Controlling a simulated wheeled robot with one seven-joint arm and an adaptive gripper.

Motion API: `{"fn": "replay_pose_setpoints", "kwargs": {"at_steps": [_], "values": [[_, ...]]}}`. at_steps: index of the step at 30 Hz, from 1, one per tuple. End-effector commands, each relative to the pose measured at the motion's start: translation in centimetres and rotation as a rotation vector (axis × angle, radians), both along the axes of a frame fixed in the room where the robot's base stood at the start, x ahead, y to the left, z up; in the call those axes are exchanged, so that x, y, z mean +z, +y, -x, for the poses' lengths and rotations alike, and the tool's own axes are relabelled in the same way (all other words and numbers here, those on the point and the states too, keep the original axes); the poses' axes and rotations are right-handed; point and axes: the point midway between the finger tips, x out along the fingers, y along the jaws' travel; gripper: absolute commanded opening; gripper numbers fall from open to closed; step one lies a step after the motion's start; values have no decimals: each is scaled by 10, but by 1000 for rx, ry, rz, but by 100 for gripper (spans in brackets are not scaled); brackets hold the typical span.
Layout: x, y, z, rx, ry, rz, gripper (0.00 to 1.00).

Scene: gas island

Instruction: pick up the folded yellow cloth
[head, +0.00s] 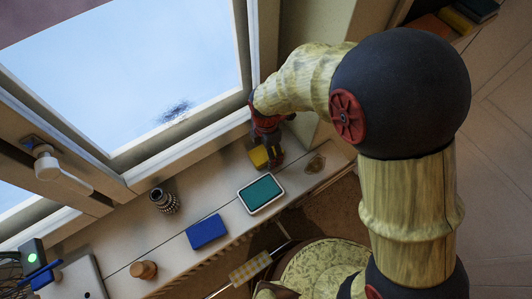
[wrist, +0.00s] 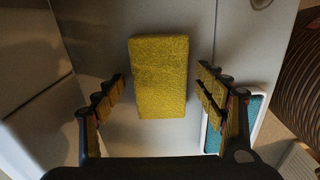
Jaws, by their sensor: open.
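The folded yellow cloth (wrist: 158,78) is a thick rectangular block lying flat on the pale sill. In the wrist view it lies between and ahead of the two fingers of my open gripper (wrist: 160,88), with a gap on each side. In the head view my gripper (head: 271,151) is over the far right end of the sill. Part of the cloth (head: 259,157) shows beside the fingers there; the rest is hidden by my gripper.
A white-rimmed tray with a teal inside (head: 261,194) lies close by; its rim also shows in the wrist view (wrist: 210,135). A blue block (head: 207,232), a dark patterned vase (head: 164,201) and a small wooden piece (head: 143,270) stand further left. The window frame (head: 190,142) borders the sill.

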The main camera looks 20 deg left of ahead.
Motion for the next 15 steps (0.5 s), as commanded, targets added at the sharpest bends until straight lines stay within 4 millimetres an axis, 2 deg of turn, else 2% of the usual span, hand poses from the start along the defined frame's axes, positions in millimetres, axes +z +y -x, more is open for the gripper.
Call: {"fn": "replay_pose_setpoints", "kwargs": {"at_steps": [15], "values": [[0,0,0,0,0,0,44]]}}
